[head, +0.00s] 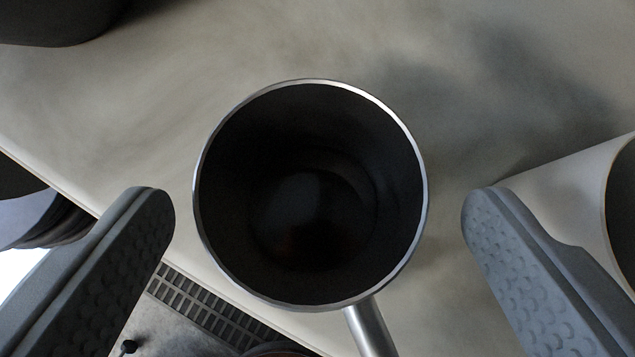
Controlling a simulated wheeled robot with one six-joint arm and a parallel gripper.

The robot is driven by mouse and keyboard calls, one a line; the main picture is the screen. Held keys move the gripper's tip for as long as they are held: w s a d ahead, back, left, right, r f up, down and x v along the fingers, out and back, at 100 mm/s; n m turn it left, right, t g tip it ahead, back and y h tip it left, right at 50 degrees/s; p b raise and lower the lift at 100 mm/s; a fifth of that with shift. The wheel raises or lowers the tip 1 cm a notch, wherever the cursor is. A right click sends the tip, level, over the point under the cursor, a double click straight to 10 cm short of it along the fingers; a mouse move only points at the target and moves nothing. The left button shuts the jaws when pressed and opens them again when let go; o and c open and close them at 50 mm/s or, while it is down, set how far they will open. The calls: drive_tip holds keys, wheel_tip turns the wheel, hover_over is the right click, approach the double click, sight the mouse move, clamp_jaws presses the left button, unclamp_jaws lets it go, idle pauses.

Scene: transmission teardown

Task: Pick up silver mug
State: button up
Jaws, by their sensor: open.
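The silver mug (423,215) stands upright on a pale surface, seen from above into its dark inside. Its bright rim faces me, and its handle (368,328) points toward the bottom of the picture. My gripper (318,205) is open. One finger is to the left of the mug and the other to the right, both apart from it with a gap on each side. The mug's outer wall is mostly hidden below the rim.
The pale mottled table (480,60) has clear room above the mug. A white cylindrical thing (570,195) stands close by the right finger. A dark object (50,20) is at the top left. Past the table's edge at lower left is a dark grate (205,305).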

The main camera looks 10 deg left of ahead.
sight(314, 137)
drive_tip(key=x, duration=0.4)
drive_tip(key=shift+w+a+f, duration=0.15)
drive_tip(key=shift+w, duration=0.05)
drive_tip(key=shift+c, duration=0.3)
drive_tip(key=c, duration=1.1)
